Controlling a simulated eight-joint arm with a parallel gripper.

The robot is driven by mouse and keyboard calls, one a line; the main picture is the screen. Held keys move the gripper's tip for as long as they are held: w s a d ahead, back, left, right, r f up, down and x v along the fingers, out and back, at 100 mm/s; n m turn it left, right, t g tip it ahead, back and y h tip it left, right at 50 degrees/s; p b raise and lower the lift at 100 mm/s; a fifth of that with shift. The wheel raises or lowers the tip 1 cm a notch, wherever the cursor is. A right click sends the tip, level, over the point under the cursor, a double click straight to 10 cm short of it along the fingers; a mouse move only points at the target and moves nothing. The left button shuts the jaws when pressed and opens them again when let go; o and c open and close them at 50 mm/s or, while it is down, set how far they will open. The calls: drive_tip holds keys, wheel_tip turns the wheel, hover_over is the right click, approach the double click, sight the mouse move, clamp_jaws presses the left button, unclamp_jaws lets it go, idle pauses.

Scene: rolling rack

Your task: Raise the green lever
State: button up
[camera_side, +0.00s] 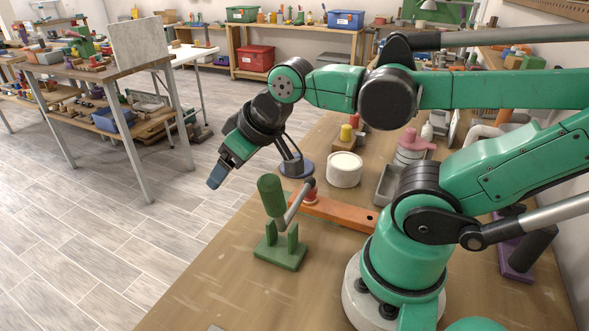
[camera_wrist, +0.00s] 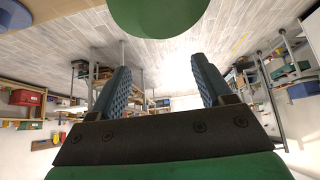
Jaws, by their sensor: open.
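The green lever has a thick green cylindrical handle (camera_side: 271,195), which stands nearly upright with a slight tilt above a green base (camera_side: 280,252) with upright prongs. A grey rod (camera_side: 296,204) slants up to the right beside the handle. My gripper (camera_side: 216,179) is up and to the left of the handle, apart from it, pointing down-left over the floor side of the bench. In the wrist view my gripper's two blue-grey fingers (camera_wrist: 163,78) are spread with nothing between them. A rounded green shape (camera_wrist: 158,14) at the top centre there seems to be the handle.
An orange bar (camera_side: 335,211) lies behind the green base. A white round container (camera_side: 344,170) and a pink-topped object (camera_side: 411,147) stand farther back. A purple-based object (camera_side: 516,262) is at the right. The bench front (camera_side: 225,285) is mostly clear.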

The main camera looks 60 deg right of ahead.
wheel_tip(320, 180, up, 7)
drive_tip(key=m+g+y, duration=0.4)
drive_tip(key=m+g, duration=0.1)
drive_tip(key=m, duration=1.4)
approach(267, 207)
drive_tip(key=shift+w+a+r, duration=0.3)
drive_tip(key=shift+w+r, duration=0.5)
drive_tip(key=shift+r, duration=0.05)
drive_tip(key=shift+s+a+f+m, duration=0.15)
drive_tip(key=shift+s+m, duration=0.15)
drive_tip(key=shift+m, duration=0.7)
wheel_tip(267, 207, down, 4)
drive_tip(key=shift+f, duration=0.15)
drive_tip(key=shift+x, duration=2.85)
drive_tip(key=shift+s, duration=0.1)
clamp_jaws()
